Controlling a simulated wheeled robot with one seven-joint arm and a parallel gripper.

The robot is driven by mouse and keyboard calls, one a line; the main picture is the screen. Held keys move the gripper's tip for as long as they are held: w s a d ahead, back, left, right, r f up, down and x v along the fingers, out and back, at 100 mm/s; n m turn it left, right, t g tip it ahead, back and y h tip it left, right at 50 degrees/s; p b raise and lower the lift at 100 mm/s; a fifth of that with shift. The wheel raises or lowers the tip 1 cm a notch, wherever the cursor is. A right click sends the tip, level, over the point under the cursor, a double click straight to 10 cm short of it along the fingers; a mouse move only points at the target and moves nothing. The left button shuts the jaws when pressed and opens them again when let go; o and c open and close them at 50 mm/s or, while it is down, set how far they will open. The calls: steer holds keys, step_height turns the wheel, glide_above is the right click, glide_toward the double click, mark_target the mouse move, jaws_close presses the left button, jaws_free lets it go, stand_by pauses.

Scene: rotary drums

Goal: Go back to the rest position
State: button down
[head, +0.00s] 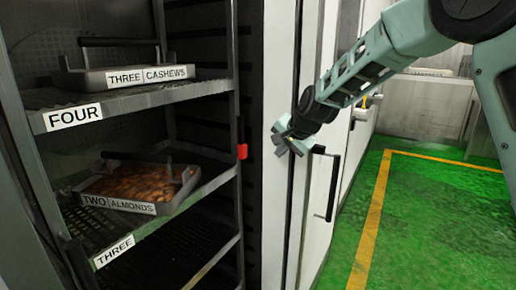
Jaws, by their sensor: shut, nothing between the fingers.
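My gripper (284,140) is at the end of my pale green arm, right of the rack and in front of a white cabinet edge. It is shut and holds nothing. A black door handle (330,185) is just right of and below it; I cannot tell whether they touch.
A rack on the left has a shelf labelled FOUR (150,96) with a tray marked THREE CASHEWS (95,80). Below, on the shelf marked THREE (150,228), a tray marked TWO ALMONDS (120,204) holds brown nuts. The green floor (430,225) with a yellow line is clear at right.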

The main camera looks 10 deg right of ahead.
steer(key=s+a+f+n+g, duration=0.15)
steer(key=s+a+n, duration=0.35)
steer(key=s, duration=0.7)
steer(key=s+a+f+n+g, duration=0.1)
steer(key=s+a+n+g, duration=0.25)
steer(key=s+a, duration=0.55)
steer(key=s+d+f+n+g+h, duration=0.1)
steer(key=s+n, duration=0.3)
steer(key=s, duration=0.8)
steer(key=s+d+f+n+g+h, duration=0.1)
steer(key=s+d+n, duration=0.3)
steer(key=s, duration=0.7)
steer(key=shift+s+d+f+g, duration=0.2)
steer(key=shift+s+f+g, duration=0.2)
steer(key=shift+f, duration=0.2)
steer(key=shift+w, duration=0.15)
